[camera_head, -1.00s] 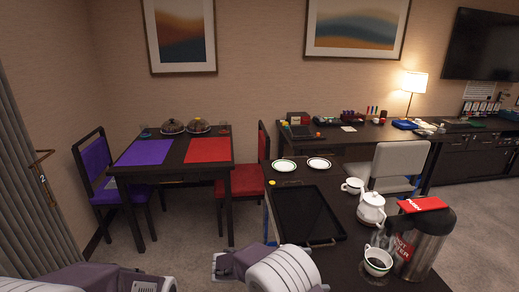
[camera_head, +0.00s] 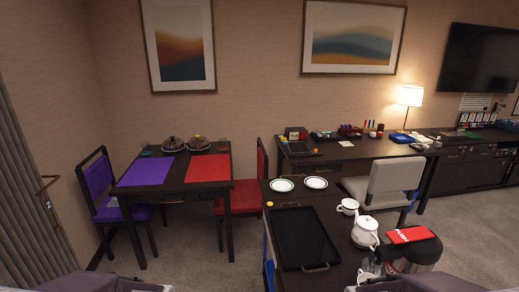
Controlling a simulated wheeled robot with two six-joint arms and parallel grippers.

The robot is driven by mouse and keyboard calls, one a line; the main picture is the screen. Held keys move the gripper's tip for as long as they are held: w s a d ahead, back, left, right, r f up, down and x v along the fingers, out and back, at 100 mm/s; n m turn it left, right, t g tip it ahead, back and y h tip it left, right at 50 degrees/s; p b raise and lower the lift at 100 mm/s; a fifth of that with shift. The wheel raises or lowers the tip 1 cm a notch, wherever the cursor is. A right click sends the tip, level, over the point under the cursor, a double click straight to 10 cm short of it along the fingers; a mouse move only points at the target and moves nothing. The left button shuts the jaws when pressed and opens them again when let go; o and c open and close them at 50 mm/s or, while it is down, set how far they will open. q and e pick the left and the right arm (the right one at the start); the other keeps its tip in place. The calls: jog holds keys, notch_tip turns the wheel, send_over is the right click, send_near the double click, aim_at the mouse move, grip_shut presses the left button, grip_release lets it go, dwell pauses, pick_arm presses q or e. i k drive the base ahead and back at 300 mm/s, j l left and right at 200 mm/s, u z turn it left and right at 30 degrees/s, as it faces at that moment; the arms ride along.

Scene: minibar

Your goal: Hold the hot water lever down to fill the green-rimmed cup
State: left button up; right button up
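The hot water dispenser (camera_head: 425,258) is a steel pot with a black top at the lower right. Its red lever (camera_head: 411,235), marked PUSH, lies on top with nothing on it. A cup (camera_head: 370,268) stands left of the dispenser; its lower part is hidden at the bottom edge, and its rim colour is hard to make out now. Parts of my arms show along the bottom edge. My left gripper is out of view. What may be my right gripper is cut off below the cup, fingers not discernible.
A grey chair (camera_head: 386,178) stands beyond.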

aim_at(398, 236)
jog(key=z, duration=1.35)
